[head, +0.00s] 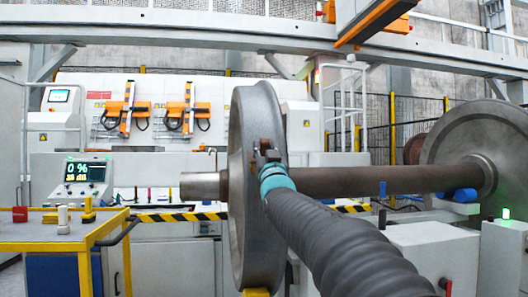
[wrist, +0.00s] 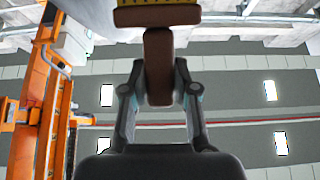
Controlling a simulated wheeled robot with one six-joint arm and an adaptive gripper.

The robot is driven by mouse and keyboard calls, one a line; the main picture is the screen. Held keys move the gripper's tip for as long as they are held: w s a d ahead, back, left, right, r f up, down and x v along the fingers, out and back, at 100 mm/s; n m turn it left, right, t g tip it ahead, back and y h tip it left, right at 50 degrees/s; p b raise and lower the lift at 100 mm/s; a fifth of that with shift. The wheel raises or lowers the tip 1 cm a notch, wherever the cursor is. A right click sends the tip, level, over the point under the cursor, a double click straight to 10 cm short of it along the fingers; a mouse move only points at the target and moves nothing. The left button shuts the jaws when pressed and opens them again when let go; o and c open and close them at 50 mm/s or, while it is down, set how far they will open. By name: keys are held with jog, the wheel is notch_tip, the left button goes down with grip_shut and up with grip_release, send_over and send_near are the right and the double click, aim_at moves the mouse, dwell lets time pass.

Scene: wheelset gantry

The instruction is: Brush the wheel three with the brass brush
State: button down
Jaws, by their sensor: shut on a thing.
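The brass brush (wrist: 157,18) has a brown handle and head, with yellow bristles at the top edge of the wrist view. My gripper (wrist: 159,80) is shut on the handle. In the head view my gripper (head: 266,155) is in front of the near steel wheel (head: 243,190), overlapping its right side; the brush is hard to make out there. A grey curved surface, likely this wheel (wrist: 95,12), shows at the top left of the wrist view. I cannot tell whether the bristles touch it. No number on the wheel is readable.
A rusty axle (head: 400,180) runs right to another large wheel (head: 480,150). A yellow-edged cart (head: 60,232) stands at left, with a monitor (head: 85,172) reading 0 % behind it. Orange gantry parts (head: 375,18) hang above. A white block (head: 430,250) lies below the axle.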

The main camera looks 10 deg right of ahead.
jog(key=shift+w+r+p, duration=0.3)
jog(key=shift+r+p, duration=0.1)
jog(key=shift+r, duration=0.5)
jog(key=shift+w+r+p, duration=0.3)
jog(key=shift+r+p, duration=0.1)
jog(key=shift+r, duration=0.5)
jog(key=shift+f, duration=0.1)
jog(key=shift+b, duration=0.3)
jog(key=shift+f, duration=0.1)
jog(key=f+b, duration=0.4)
jog(key=b, duration=0.1)
jog(key=shift+s+f, duration=0.15)
jog(key=shift+s, duration=0.2)
jog(key=f+b, duration=0.1)
jog(key=b, duration=0.1)
jog(key=s+f+b, duration=0.1)
jog(key=f+b, duration=0.1)
jog(key=shift+f, duration=0.1)
jog(key=shift+b, duration=0.3)
